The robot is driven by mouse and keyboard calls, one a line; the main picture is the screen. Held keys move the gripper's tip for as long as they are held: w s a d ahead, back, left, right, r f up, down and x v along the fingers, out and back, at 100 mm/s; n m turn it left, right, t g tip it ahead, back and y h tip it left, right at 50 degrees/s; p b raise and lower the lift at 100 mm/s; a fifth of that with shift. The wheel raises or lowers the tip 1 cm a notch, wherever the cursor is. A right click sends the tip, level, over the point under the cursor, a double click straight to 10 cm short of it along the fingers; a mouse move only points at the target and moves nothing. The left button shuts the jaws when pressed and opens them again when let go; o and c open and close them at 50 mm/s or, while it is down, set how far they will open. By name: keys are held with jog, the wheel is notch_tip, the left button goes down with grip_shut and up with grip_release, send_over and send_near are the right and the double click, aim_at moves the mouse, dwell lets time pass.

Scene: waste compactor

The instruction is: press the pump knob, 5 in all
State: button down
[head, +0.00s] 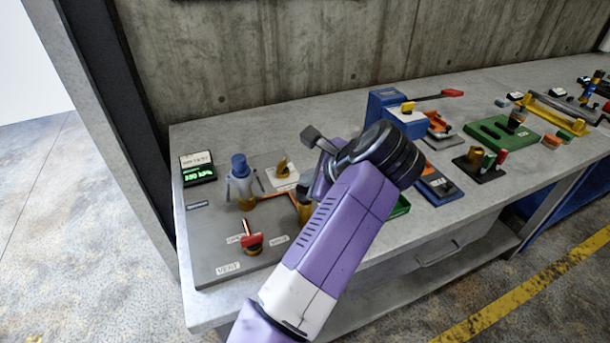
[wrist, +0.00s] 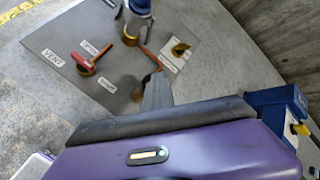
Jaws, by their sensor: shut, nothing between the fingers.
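The pump knob appears to be the blue cap (head: 238,161) on a pale grey body standing upright on a grey panel (head: 215,250). In the wrist view the blue cap (wrist: 140,5) is cut by the top edge. My gripper (head: 309,134) is shut and empty, raised above the bench to the right of the blue cap and clear of it. In the wrist view my closed gripper (wrist: 159,78) shows dark grey, over the panel's near edge. A red-handled valve (head: 251,240) sits near the VENT label, and a yellow knob (head: 284,168) stands on a white plate.
A small display (head: 198,170) with green characters stands at the panel's back left. A brass-coloured cylinder (head: 303,212) stands beside my arm. A blue box (head: 386,105) and a green fixture (head: 500,136) are farther right. A concrete wall (head: 350,40) runs behind.

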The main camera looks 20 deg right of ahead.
jog(key=shift+r+p, duration=1.7)
jog(key=shift+r, duration=0.5)
notch_tip(320, 180, up, 5)
jog(key=p, duration=0.3)
jog(key=shift+p, duration=0.4)
dwell(1.2)
jog(key=d+r+h+p, duration=0.3)
jog(key=d+r+p, duration=0.4)
jog(key=d, duration=0.6)
jog(key=a+f+y, duration=0.3)
jog(key=a, duration=1)
